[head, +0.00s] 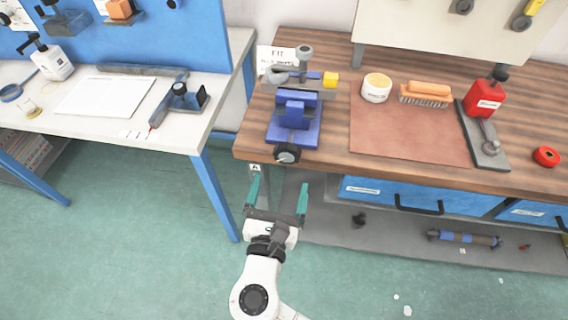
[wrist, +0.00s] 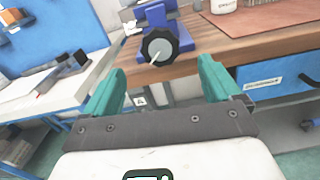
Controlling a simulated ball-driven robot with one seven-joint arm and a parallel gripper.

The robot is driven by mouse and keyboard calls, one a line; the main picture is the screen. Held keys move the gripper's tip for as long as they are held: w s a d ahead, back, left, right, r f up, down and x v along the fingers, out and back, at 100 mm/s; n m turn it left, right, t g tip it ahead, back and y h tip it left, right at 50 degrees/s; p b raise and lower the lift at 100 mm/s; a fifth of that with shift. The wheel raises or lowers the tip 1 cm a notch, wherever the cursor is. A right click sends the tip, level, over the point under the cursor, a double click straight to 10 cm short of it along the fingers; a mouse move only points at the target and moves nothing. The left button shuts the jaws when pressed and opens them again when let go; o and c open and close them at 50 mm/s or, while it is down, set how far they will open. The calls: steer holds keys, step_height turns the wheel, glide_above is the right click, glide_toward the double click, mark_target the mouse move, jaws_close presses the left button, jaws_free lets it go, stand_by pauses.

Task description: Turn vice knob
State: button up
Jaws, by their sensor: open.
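The blue vice (head: 294,118) stands at the left end of the wooden workbench. Its round black knob (head: 287,153) faces the bench's front edge, and a pale bar crosses its face. In the wrist view the knob (wrist: 160,46) sits above and between the fingertips, farther off, with the blue vice body (wrist: 155,18) behind it. My gripper (head: 279,186) has two teal fingers, open and empty. It is in front of the bench edge, apart from the knob and below it in the head view. The fingers (wrist: 162,78) also show in the wrist view.
A brown mat (head: 410,135), white tin (head: 376,88), brush (head: 426,95) and red bottle (head: 485,98) are right of the vice. A blue drawer (head: 380,192) is under the bench. A white table (head: 100,100) stands left. The floor between is free.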

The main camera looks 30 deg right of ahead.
mark_target(287, 156)
steer(key=p+x, duration=0.1)
steer(key=x, duration=0.9)
steer(key=shift+w+d, duration=0.2)
steer(key=shift+w, duration=0.1)
steer(key=shift+c, duration=0.4)
